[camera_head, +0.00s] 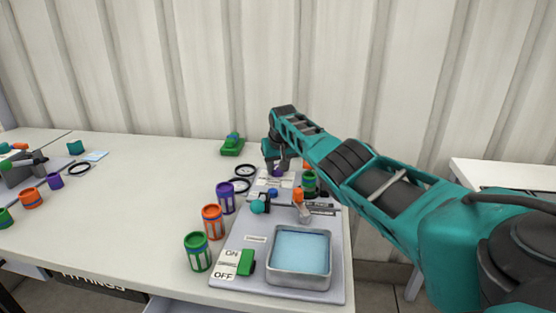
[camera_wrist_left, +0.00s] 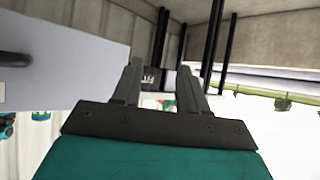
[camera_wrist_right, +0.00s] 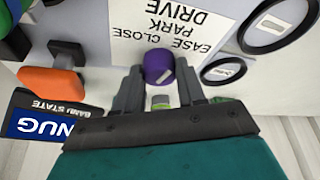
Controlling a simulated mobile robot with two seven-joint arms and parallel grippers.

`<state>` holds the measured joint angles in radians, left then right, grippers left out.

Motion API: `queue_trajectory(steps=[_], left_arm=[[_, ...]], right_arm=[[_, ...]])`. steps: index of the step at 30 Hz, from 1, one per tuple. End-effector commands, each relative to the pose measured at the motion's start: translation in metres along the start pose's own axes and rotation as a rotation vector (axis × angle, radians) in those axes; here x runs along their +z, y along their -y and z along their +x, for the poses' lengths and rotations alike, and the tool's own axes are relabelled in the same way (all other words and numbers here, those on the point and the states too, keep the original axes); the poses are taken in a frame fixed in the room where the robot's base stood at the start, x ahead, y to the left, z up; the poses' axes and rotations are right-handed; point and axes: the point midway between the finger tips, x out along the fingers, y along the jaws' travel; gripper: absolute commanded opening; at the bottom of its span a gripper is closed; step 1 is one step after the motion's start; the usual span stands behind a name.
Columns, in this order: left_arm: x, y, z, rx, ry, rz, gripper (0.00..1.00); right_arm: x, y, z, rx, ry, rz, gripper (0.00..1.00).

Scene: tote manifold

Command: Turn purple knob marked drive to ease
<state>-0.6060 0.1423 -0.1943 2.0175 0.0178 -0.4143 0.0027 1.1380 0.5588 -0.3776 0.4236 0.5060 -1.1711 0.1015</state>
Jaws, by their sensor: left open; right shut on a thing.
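The purple knob (camera_wrist_right: 158,66) sits on the panel beside a white label (camera_wrist_right: 165,25) reading EASE, CLOSE, PARK and DRIVE, upside down in the right wrist view. A pale mark shows on the knob's face; I cannot tell which word it points to. My right gripper (camera_wrist_right: 158,84) is shut on the knob, with one finger on each side. In the head view my right gripper (camera_head: 277,162) is at the panel's far end and partly covers the purple knob (camera_head: 276,172). My left gripper (camera_wrist_left: 160,75) is open and empty, away from the panel.
The grey panel (camera_head: 235,285) carries a blue-filled tray (camera_head: 300,229), a green ON/OFF switch (camera_head: 246,262) and an orange knob (camera_head: 298,195). Purple, orange and green cans (camera_head: 212,222) stand left of it. Black rings (camera_head: 246,169) lie near the knob.

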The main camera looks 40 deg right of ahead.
Motion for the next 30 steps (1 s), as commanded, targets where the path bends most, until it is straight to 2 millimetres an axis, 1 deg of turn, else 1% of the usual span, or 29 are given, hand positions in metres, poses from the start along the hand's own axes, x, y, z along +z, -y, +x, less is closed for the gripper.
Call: queue_trajectory(steps=[1, 5, 12, 16, 19, 30], left_arm=[[0.002, 0.002, -0.003, -0.006, 0.009, 0.000, 0.43], [0.010, 0.005, -0.001, -0.011, 0.017, 0.001, 0.43], [0.024, -0.002, 0.012, 0.007, 0.023, -0.005, 0.43], [0.020, -0.010, 0.018, 0.029, 0.008, -0.004, 0.43], [0.018, -0.011, 0.024, 0.033, -0.010, 0.001, 0.43], [0.050, -0.007, 0.044, 0.028, -0.004, 0.007, 0.43]], right_arm=[[0.000, 0.002, -0.002, 0.015, 0.005, 0.039, 0.09], [0.000, 0.003, 0.001, 0.063, 0.007, 0.153, 0.09], [0.001, 0.003, 0.005, 0.133, 0.009, 0.322, 0.09], [0.001, 0.003, 0.006, 0.156, 0.011, 0.378, 0.09], [0.001, 0.003, 0.005, 0.170, 0.011, 0.411, 0.09], [0.002, 0.003, 0.004, 0.207, 0.016, 0.496, 0.09]])
